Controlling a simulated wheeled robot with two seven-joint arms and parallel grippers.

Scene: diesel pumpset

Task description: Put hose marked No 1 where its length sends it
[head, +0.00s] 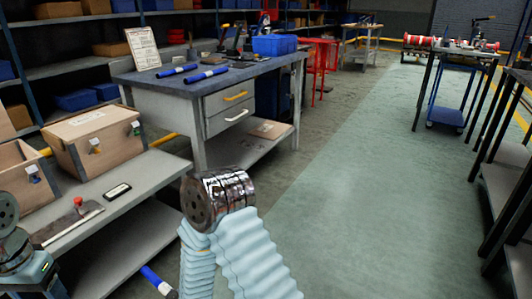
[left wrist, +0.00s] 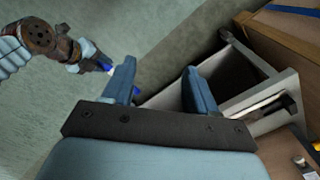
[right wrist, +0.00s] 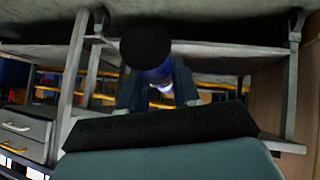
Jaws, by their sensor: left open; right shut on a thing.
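My right gripper (right wrist: 157,88) is shut on a blue hose (right wrist: 156,72) with a dark end that faces the right wrist camera. In the head view this hose (head: 153,276) shows low beside the left bench, and my right arm hides the fingers. No marking on it is readable. Two more blue hoses, a left one (head: 177,70) and a right one (head: 207,76), lie on the grey workbench (head: 235,78). A printed sheet (head: 143,48) stands at its left end; its text is too small to read. My left gripper (left wrist: 161,82) is open and empty.
A blue bin (head: 272,45) stands on the workbench. The green floor at right is clear.

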